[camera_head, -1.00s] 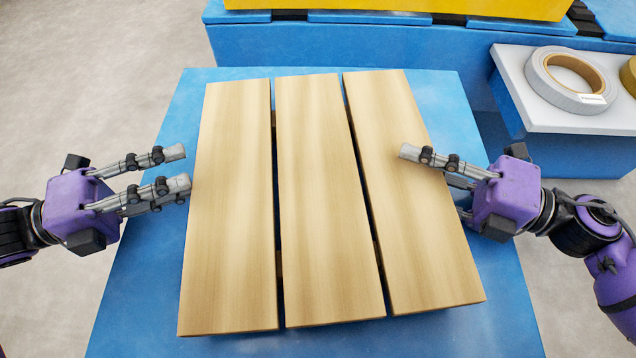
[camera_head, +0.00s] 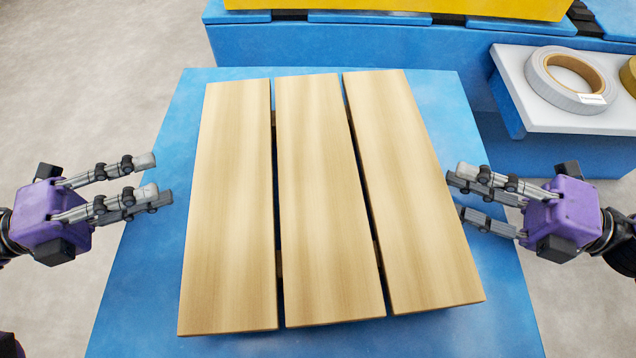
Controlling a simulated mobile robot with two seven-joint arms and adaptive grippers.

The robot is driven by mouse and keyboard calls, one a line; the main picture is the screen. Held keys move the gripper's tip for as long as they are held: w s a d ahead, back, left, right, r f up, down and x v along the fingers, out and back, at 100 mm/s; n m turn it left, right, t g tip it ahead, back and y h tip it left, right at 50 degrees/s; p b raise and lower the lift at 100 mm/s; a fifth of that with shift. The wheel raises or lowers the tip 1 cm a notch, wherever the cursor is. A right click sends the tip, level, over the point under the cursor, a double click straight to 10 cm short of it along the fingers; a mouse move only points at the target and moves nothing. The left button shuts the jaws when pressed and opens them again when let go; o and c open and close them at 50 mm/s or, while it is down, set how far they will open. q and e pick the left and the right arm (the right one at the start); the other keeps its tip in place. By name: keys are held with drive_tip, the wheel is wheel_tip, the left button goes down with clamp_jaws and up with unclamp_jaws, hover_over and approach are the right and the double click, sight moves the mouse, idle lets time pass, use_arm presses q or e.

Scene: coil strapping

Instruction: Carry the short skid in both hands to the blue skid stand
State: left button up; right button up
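The short skid (camera_head: 325,200) is made of three pale wooden boards with narrow gaps between them. It lies flat on the blue skid stand (camera_head: 140,290), slightly askew. My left gripper (camera_head: 158,180) is open and empty, to the left of the skid and apart from it, its fingers pointing at the skid's left side. My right gripper (camera_head: 458,192) is open and empty, just off the skid's right edge, its fingers pointing left. The skid's underside is hidden.
A blue bench or conveyor (camera_head: 350,45) with a yellow block (camera_head: 400,6) on it runs behind the stand. A white-topped side table (camera_head: 545,118) at the upper right holds a grey tape roll (camera_head: 550,88). Grey floor (camera_head: 80,90) is clear at the left.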

drive_tip(key=v, duration=0.4)
drive_tip(key=shift+s, duration=0.1)
